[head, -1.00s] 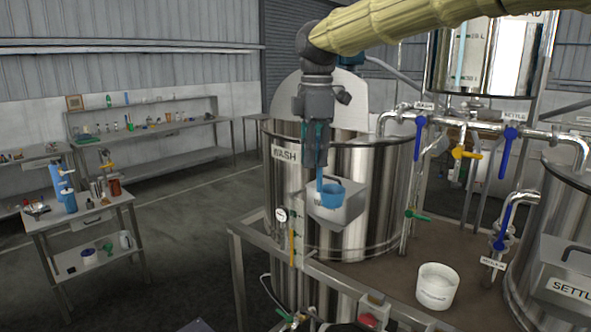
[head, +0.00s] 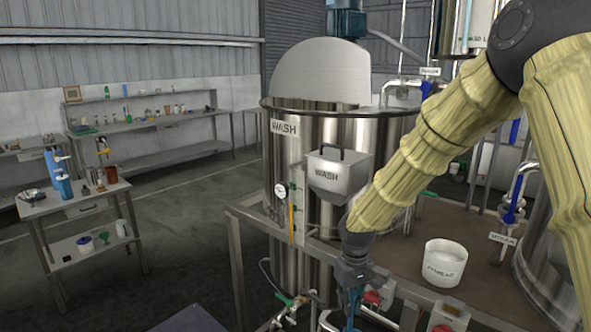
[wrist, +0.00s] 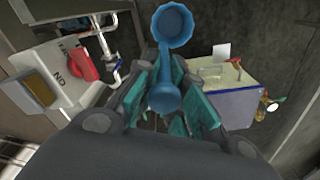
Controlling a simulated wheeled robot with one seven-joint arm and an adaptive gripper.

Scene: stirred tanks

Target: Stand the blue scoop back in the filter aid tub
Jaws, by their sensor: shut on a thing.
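The blue scoop (wrist: 172,28) is held in my gripper (wrist: 172,92). In the wrist view its round cup points away from the jaws, and its handle runs between the teal finger pads. In the head view my gripper (head: 350,312) hangs low near the front rail of the platform, left of the tub, and the scoop is hard to make out there. The white filter aid tub (head: 443,268) stands upright on the brown deck, with pale powder visible inside and lettering on its front. The scoop is apart from the tub.
The steel wash tank (head: 330,215) with its grey WASH box (head: 338,172) stands behind my gripper. Red-knobbed boxes (head: 372,297) sit along the front rail. Pipes and a blue-handled valve (head: 514,208) stand right of the tub. The deck around the tub is mostly clear.

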